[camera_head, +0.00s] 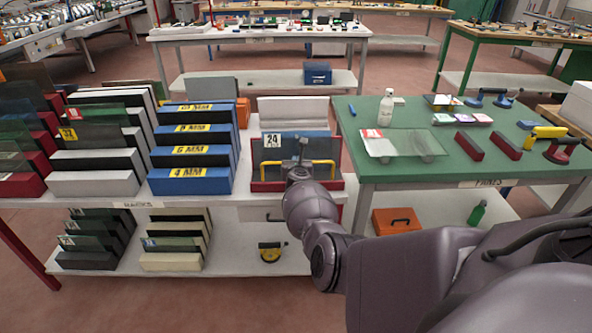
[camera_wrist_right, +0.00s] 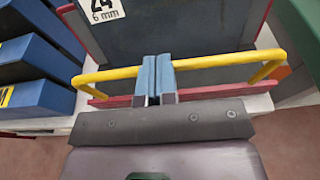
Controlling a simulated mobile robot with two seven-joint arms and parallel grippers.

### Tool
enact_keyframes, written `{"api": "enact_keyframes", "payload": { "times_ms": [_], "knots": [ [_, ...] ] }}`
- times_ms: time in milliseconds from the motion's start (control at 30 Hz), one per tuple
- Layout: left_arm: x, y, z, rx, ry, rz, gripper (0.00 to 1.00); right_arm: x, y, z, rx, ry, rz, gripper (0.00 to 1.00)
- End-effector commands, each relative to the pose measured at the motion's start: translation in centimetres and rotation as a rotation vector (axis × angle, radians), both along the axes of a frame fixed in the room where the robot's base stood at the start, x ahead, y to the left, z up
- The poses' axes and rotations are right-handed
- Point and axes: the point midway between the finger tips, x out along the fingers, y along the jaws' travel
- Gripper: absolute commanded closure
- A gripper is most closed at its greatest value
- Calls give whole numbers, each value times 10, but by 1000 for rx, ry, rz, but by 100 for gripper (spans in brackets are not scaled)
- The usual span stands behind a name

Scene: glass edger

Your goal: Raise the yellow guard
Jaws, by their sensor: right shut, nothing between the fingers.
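The yellow guard is a bent tube bar (camera_head: 268,165) across the front of a red-framed rack (camera_head: 262,186) at the right end of the white bench. In the wrist view the yellow guard (camera_wrist_right: 110,74) runs across the picture with both ends bent down towards a red rail (camera_wrist_right: 215,91). My right gripper (camera_head: 302,150) is at the middle of the guard. Its blue fingers (camera_wrist_right: 157,62) are closed together, hold nothing and cover the middle of the bar. I cannot tell whether they touch it. My left gripper is not in view.
A dark glass pane (camera_wrist_right: 190,25) labelled 24, 6 mm stands behind the guard. Blue blocks (camera_head: 190,181) marked in millimetres stand to the left. A green table (camera_head: 455,168) with a bottle and a glass sheet stands to the right.

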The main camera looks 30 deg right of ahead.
Motion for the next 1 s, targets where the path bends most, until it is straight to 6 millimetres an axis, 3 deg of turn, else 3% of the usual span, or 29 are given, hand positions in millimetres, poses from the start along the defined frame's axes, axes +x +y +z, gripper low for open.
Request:
{"api": "enact_keyframes", "payload": {
  "times_ms": [367,1000],
  "knots": [
    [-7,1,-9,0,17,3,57,9,-6,3,-1,-1,0,100],
    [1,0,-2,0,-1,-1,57,11,-6,8,-3,-6,-1,100]
  ]
}}
